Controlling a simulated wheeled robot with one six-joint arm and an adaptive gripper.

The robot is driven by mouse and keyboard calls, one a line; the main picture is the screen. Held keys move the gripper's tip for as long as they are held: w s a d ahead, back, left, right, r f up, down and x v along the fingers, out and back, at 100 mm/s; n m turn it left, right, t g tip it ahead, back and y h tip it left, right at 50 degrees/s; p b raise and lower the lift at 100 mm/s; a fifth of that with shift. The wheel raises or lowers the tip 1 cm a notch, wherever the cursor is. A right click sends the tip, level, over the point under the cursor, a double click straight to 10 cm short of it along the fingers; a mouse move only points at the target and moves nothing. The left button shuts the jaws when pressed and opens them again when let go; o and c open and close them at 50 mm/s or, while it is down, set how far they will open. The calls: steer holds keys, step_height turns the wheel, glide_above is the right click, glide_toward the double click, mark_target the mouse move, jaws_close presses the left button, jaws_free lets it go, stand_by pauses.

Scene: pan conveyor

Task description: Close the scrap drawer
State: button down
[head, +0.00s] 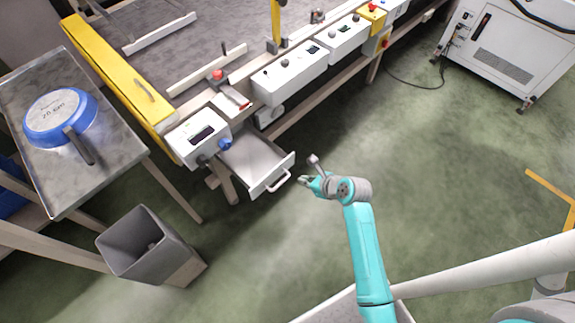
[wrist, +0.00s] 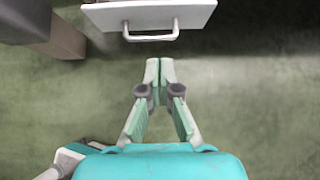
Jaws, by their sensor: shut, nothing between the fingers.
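The scrap drawer (head: 254,158) is pulled out from under the white control box at the end of the conveyor in the head view. Its inside looks grey and empty. Its white front with a bar handle (head: 279,181) faces my arm. In the wrist view the drawer front (wrist: 160,15) is at the top, with the handle (wrist: 151,36) below it. My gripper (head: 304,180) is just right of the drawer front, apart from it. In the wrist view my gripper (wrist: 154,64) has its fingertips together, empty, pointing toward the handle with a small gap.
A grey bin (head: 137,245) stands on the floor left of the drawer. A metal table (head: 35,100) with an upturned blue pan (head: 60,117) is at the left. The white control box (head: 198,136) sits above the drawer. The green floor (head: 460,170) is clear at right.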

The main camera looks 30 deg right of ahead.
mark_target(277, 169)
steer(key=shift+w+a+r+x, duration=0.1)
steer(key=shift+w+r+x, duration=0.25)
steer(key=shift+x, duration=1.8)
steer(key=shift+w+a+r+x, duration=0.1)
steer(key=shift+w+r+x, duration=0.2)
steer(key=shift+x, duration=1.8)
steer(key=shift+w+a+r+x, duration=0.1)
steer(key=shift+w+r+x, duration=0.25)
steer(key=shift+x, duration=1.8)
